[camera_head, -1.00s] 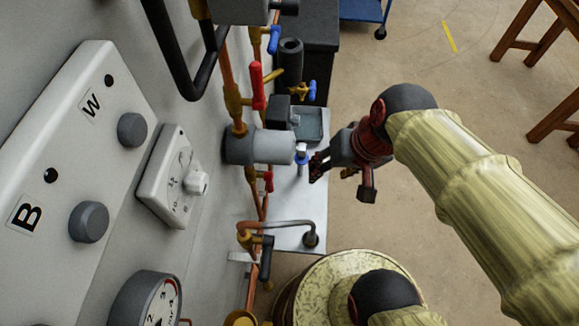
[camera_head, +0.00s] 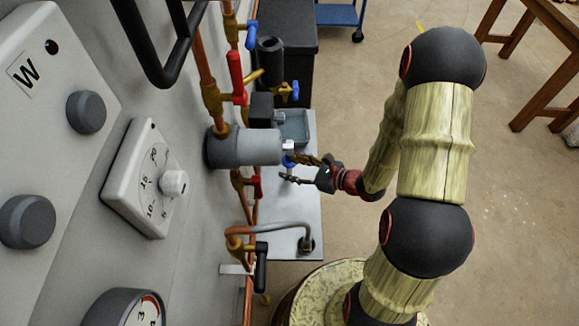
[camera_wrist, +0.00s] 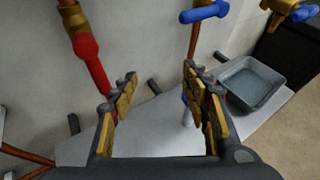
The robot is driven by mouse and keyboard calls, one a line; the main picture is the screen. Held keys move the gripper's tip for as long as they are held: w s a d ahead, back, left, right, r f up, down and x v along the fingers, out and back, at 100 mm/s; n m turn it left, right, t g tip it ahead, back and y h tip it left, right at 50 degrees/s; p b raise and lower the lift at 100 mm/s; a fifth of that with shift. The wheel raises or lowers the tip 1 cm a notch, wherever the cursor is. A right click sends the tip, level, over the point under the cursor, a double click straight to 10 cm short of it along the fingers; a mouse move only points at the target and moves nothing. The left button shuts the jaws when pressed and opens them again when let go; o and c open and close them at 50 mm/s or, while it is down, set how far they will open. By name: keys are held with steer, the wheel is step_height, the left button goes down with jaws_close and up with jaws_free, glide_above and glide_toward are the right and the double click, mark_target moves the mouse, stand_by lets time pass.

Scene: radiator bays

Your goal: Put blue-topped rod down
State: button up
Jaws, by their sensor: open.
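The blue-topped rod (camera_head: 288,161) shows only as a bit of blue beside the grey cylinder, just left of my gripper (camera_head: 304,171). In the wrist view the rod (camera_wrist: 186,112) looks upright over the pale shelf, its blue top partly behind the right finger. My gripper (camera_wrist: 160,97) is open, with bare space between its fingers. The rod appears near the inner side of the right finger. I cannot tell whether they touch. The rod's foot is hard to make out. The grey shelf (camera_head: 285,213) lies below the gripper.
A grey tray (camera_head: 293,127) stands at the shelf's far end; it also shows in the wrist view (camera_wrist: 250,84). Copper pipes with a red-handled valve (camera_head: 236,75) and a grey cylinder (camera_head: 245,148) crowd the left. A bent pipe (camera_head: 275,229) rises at the near end.

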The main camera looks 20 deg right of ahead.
mark_target(286, 162)
steer(key=w+f+m+h+b, duration=0.1)
steer(key=w, duration=0.1)
steer(key=w+d+f+m+t+h+b, duration=0.1)
steer(key=w+f, duration=0.1)
steer(key=w, duration=0.1)
steer(key=w+d+f+m+b, duration=0.1)
steer(key=w+f, duration=0.1)
steer(key=w, duration=0.1)
steer(key=shift+d+f+t+h, duration=0.1)
steer(key=shift+f+t+h, duration=0.1)
steer(key=shift+t+h, duration=0.2)
steer(key=shift+w+a+f, duration=0.1)
steer(key=shift+w+a, duration=0.1)
steer(key=shift+w, duration=0.3)
steer(key=c, duration=0.3)
jaws_close()
